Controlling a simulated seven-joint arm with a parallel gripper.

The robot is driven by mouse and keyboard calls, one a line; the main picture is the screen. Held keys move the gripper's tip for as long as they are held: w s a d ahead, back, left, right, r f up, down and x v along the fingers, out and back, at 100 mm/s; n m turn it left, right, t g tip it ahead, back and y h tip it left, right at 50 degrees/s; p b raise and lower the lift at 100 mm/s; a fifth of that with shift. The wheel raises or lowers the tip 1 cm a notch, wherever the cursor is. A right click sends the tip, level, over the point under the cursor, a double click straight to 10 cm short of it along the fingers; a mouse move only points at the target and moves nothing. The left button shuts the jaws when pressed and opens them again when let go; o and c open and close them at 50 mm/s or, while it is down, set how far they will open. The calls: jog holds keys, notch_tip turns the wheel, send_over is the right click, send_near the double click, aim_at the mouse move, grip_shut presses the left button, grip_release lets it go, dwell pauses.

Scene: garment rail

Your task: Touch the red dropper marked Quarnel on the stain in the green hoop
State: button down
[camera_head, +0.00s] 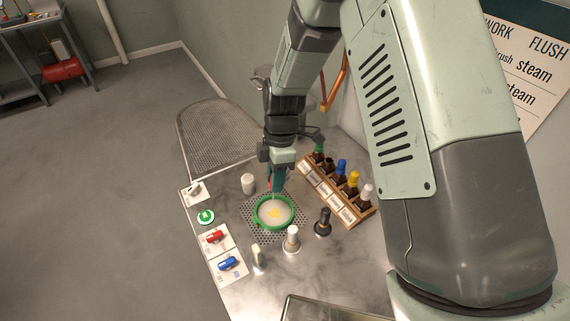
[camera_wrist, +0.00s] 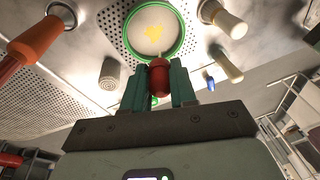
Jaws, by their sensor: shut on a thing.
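My gripper (camera_head: 276,186) is over the back edge of the green hoop. Its green fingers (camera_wrist: 160,85) are shut on the red dropper (camera_wrist: 160,78), whose narrow end points toward the hoop. The green hoop (camera_wrist: 181,40) holds pale cloth with a yellow stain (camera_wrist: 153,32); in the head view the hoop (camera_head: 256,222) lies on a perforated plate and the stain (camera_head: 274,212) is near its middle. In the wrist view the dropper's tip appears short of the stain; I cannot tell its height above the cloth. No marking on the dropper is readable.
A wooden rack (camera_head: 350,217) of capped brown bottles stands right of the hoop. A white-topped brush-like item (camera_head: 291,240), a dark one (camera_head: 323,222) and a white cylinder (camera_head: 248,183) stand nearby.

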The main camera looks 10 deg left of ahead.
jog(key=shift+f, duration=2.65)
jog(key=shift+f, duration=0.5)
jog(key=shift+r, duration=3.5)
